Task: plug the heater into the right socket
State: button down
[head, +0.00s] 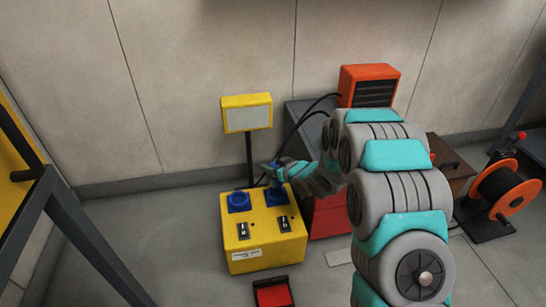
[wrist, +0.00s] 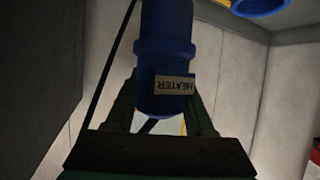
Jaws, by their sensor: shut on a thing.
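A yellow power box (head: 263,229) stands on the floor with a left blue socket (head: 239,202) and a right blue socket (head: 275,200) on its top. My gripper (head: 273,174) is just above the right socket in the head view. In the wrist view it is shut on a blue plug (wrist: 165,55) with a label reading HEATER. The plug's far end is cut off by the picture edge. A blue socket ring (wrist: 262,6) shows at the upper right, apart from the plug; I cannot tell which socket it is. The orange heater (head: 368,83) stands behind my arm.
A black cable (head: 313,104) runs from the heater down toward my gripper. A yellow-framed panel (head: 247,113) rises on a post behind the box. A red item (head: 272,293) lies in front of it. An orange cable reel (head: 505,190) stands at right, a dark frame (head: 75,235) at left.

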aim_at(272, 176)
jog(key=shift+w+f, duration=0.2)
notch_tip(272, 176, down, 5)
jog(key=b, duration=0.4)
jog(key=shift+f, duration=0.2)
jog(key=shift+s+p, duration=0.1)
jog(key=shift+p, duration=0.4)
dwell(1.1)
jog(key=shift+f, duration=0.6)
dwell(0.4)
jog(key=c, duration=0.5)
grip_release()
jog(key=shift+c, duration=0.2)
jog(key=p+v, duration=0.2)
jog(key=v, duration=0.9)
